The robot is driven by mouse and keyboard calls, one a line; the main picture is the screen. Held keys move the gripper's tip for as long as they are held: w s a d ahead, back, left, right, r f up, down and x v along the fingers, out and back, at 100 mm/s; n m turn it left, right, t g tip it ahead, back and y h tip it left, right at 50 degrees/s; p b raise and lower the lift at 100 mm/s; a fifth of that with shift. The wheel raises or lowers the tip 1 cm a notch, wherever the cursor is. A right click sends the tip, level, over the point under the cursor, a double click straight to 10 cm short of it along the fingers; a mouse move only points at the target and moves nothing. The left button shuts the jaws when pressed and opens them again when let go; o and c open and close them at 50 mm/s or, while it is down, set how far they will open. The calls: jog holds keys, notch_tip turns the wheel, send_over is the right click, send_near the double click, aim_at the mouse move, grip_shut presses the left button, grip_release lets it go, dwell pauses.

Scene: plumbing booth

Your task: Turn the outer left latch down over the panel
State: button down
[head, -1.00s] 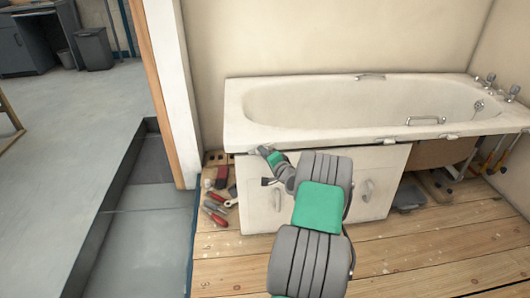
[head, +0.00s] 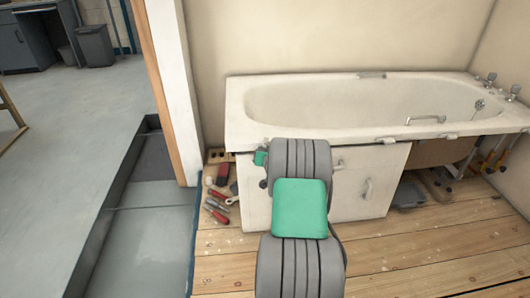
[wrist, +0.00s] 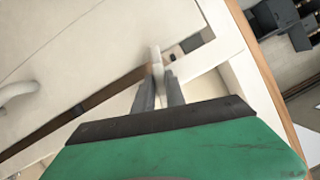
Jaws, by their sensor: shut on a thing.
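The white panel (head: 345,205) stands upright under the front rim of the bath (head: 300,133). The panel also fills the upper left of the wrist view (wrist: 75,50). In the wrist view my gripper (wrist: 160,88) is shut on a small pale piece, which looks like the outer left latch (wrist: 156,60), near the panel's edge. Its exact angle is hard to tell. In the head view my arm hides my fingertips and this latch. Another small latch (head: 388,141) shows under the rim towards the panel's right end.
The panel has curved handles, one on its right part (head: 367,189). Hand tools with red handles (head: 217,211) lie on the wooden floor left of the panel. A wooden-edged wall end (head: 178,100) stands at the left. The floor in front at right is clear.

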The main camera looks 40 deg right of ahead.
jog(key=shift+s+f+n+g+h, duration=0.1)
jog(key=shift+f+n+g+h, duration=0.1)
jog(key=shift+n+g+h, duration=0.4)
jog(key=c, duration=1.7)
grip_release()
jog(key=o, duration=0.3)
jog(key=shift+r, duration=0.1)
jog(key=p+v, duration=0.2)
jog(key=v, duration=0.5)
jog(key=shift+s+a, duration=0.15)
jog(key=shift+s, duration=0.2)
